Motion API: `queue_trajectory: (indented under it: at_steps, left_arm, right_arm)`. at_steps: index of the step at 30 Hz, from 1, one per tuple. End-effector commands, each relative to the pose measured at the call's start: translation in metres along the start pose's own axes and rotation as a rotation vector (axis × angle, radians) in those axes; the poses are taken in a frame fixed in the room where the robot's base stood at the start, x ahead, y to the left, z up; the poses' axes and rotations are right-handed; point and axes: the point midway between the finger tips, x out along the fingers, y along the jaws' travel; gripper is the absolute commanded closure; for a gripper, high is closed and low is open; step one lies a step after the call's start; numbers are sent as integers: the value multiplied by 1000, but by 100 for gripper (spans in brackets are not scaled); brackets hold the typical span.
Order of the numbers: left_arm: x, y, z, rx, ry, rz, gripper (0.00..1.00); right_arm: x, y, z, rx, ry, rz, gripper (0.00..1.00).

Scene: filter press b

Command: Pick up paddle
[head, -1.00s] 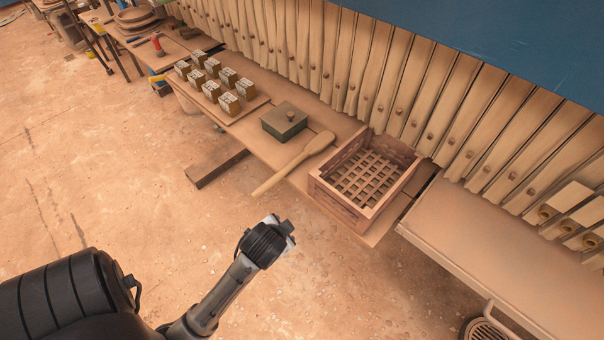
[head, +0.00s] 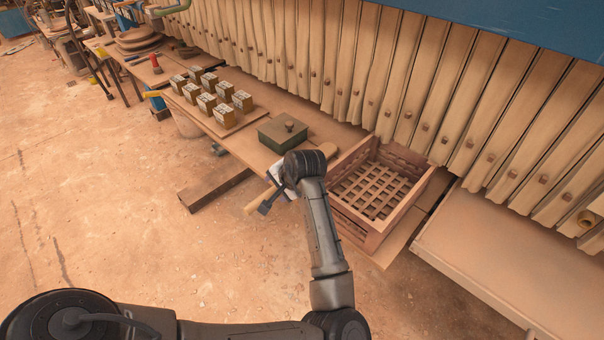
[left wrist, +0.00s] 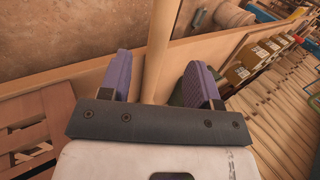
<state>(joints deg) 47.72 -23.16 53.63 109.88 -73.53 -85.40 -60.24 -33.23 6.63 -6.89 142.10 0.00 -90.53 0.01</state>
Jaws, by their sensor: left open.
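The wooden paddle (head: 328,149) lies on the long bench between the green box and the slatted crate. Its handle end (head: 254,207) sticks out past the bench's front edge. My left gripper (head: 270,192) is over the handle, and its wrist hides the paddle's middle. In the left wrist view, the handle (left wrist: 158,50) runs between the two open purple fingers of my left gripper (left wrist: 160,82). I cannot tell whether the fingers touch it. My right gripper does not show.
A slatted wooden crate (head: 352,214) stands close on the right. Several small boxes (head: 207,103) sit on a board at the left. Pleated filter plates (head: 330,60) line the back. The floor in front is open.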

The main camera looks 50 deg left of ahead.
Motion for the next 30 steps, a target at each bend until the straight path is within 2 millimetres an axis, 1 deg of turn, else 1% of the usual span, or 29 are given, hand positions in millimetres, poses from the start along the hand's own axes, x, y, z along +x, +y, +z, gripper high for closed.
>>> queue_trajectory:
  at_steps: [5, 15, 18, 25, 30]
  left_arm:
    - [8, 2, -1, 9, -6, 7, 43]
    - [45, 3, 0, 8, -6, 6, 43]
    - [49, 2, 0, 8, -5, 6, 43]
    - [49, 2, 0, 8, -5, 6, 43]
    - [49, 2, 0, 8, -5, 6, 59]
  right_arm:
    - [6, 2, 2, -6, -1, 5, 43]
    - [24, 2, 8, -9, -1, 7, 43]
    - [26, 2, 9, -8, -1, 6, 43]
    - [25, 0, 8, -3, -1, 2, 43]
    - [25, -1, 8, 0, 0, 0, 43]
